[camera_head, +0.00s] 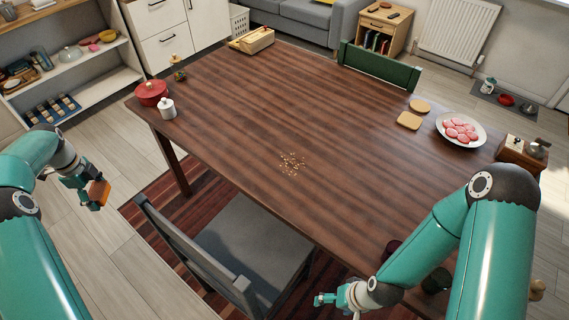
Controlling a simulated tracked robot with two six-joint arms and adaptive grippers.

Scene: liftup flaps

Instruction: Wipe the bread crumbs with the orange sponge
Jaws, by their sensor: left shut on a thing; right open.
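The bread crumbs (291,164) lie in a small scattered patch on the wooden table (235,140), near its front edge. My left gripper (92,190) is shut on the orange sponge (99,191) and holds it in the air left of the table, well away from the crumbs. My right gripper (322,300) is low at the bottom of the view, in front of the table's front edge. It is open and small in the picture, and I see nothing in it.
A grey chair (245,250) stands at the front edge. A red pot (151,93) and white jar (167,108) stand at the left corner. A plate (461,142) of pink food and wooden coasters (409,121) are at the right. The table around the crumbs is clear.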

